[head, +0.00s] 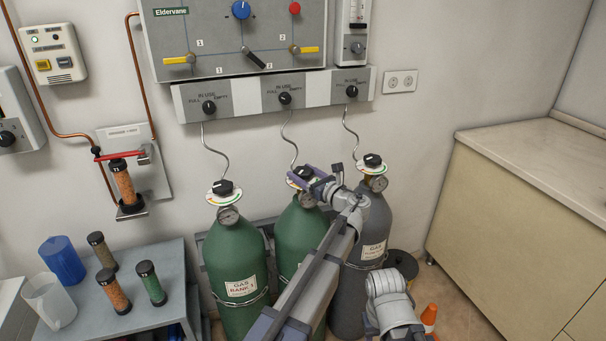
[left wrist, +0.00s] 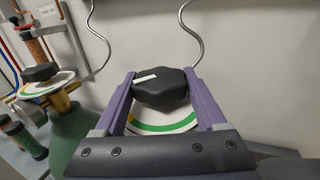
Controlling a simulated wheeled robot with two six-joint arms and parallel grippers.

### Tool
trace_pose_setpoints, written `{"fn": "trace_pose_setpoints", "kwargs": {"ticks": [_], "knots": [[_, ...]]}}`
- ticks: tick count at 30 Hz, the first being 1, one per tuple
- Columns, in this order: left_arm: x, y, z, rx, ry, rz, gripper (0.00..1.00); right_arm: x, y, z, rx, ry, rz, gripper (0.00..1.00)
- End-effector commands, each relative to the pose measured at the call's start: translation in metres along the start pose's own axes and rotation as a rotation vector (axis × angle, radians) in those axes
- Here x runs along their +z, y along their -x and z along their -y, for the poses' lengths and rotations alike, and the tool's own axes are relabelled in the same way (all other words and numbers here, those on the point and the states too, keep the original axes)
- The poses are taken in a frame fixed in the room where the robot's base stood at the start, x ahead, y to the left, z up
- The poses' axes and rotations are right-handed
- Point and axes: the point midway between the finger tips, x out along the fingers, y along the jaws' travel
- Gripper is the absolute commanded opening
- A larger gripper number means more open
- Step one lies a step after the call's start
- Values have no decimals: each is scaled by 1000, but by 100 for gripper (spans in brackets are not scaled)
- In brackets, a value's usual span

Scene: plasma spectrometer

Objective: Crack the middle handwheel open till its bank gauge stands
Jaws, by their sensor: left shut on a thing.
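The middle handwheel (head: 299,173) is a black lobed knob with a white mark, above a white dial with a green and yellow band, on the middle green cylinder (head: 298,232). My left gripper (head: 310,181) is shut on it. In the left wrist view, the purple fingers of the left gripper (left wrist: 164,95) press both sides of the handwheel (left wrist: 161,87), and the dial (left wrist: 160,120) shows below it. The middle cylinder's gauge, near my gripper, is too small and covered to read. My right gripper is not in view.
A green cylinder (head: 234,262) with its handwheel (head: 225,187) stands at left, a grey cylinder (head: 372,225) at right. Thin hoses rise to the wall panel (head: 240,38). A grey table (head: 130,290) holds jugs and columns. An orange cone (head: 429,315) stands at lower right.

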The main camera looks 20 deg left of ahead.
Motion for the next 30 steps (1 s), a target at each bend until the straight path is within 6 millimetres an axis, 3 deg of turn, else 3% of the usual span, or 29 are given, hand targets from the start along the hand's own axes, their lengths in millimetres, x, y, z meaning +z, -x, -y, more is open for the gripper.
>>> {"fn": "trace_pose_setpoints", "kwargs": {"ticks": [14,15,21,30], "knots": [[0,0,0,13,0,0,18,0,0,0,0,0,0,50],[0,0,0,13,0,0,78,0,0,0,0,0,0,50],[0,0,0,13,0,0,100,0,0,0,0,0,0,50],[0,4,0,12,0,0,100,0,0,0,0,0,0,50]]}}
